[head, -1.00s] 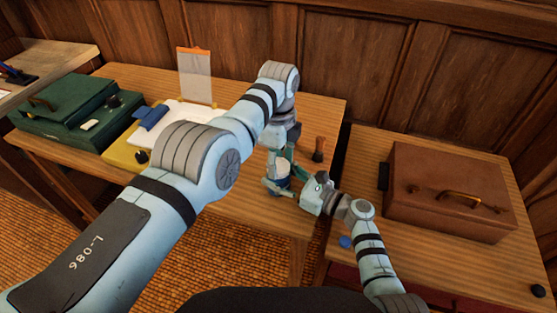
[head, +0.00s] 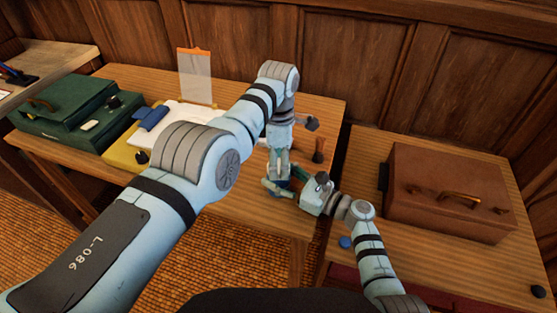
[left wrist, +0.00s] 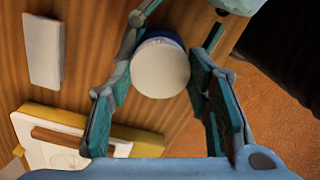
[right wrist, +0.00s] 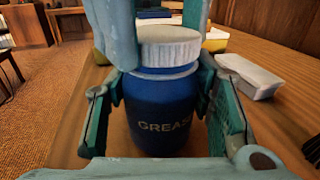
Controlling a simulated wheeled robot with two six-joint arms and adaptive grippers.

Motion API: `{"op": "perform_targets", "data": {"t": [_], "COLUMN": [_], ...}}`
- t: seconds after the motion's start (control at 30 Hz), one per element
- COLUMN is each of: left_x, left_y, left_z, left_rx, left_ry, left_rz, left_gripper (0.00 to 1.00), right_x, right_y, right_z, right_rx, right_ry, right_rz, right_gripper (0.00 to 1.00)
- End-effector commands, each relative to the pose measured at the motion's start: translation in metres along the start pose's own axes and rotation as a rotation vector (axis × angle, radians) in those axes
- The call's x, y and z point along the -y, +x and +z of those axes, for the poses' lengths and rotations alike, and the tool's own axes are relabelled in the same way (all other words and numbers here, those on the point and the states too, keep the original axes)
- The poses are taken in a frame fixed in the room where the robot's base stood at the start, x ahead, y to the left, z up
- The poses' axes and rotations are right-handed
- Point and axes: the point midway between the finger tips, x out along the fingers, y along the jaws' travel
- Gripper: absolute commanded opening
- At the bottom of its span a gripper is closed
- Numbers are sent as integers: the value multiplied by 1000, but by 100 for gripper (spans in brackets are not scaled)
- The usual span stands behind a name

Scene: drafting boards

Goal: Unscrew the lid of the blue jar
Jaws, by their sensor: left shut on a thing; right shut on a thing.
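The blue jar (right wrist: 160,115) stands upright on the wooden table, with lettering reading "GREAS" and the rest cut off. Its white ribbed lid (right wrist: 168,46) sits at its mouth, with a pale rim showing below it. The lid also shows from above in the left wrist view (left wrist: 160,68). My left gripper (head: 278,166) points down from above and is shut on the lid, a finger on each side. My right gripper (head: 279,187) comes in low from the side and is shut on the jar's body. In the head view the grippers hide most of the jar.
A white block (right wrist: 248,76) lies on the table near the jar. A brown-handled object (head: 319,150) stands just behind. A green case (head: 75,112) and a clipboard (head: 195,75) are farther left. A brown case (head: 448,192) and a blue disc (head: 345,242) are on the right table.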

Motion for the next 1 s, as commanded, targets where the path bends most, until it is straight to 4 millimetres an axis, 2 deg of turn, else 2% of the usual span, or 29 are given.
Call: {"op": "perform_targets", "data": {"t": [0.47,1.0], "left_x": [0,0], "left_y": [-1,-20], "left_z": [0,0], "left_rx": [0,0], "left_ry": [0,0], "left_rz": [0,1], "left_gripper": [12,12], "right_x": [0,0], "right_y": [0,0], "right_z": [0,0], "right_rx": [-1,0], "right_ry": [-1,-1], "right_rz": [0,0], "right_gripper": [0,0]}}
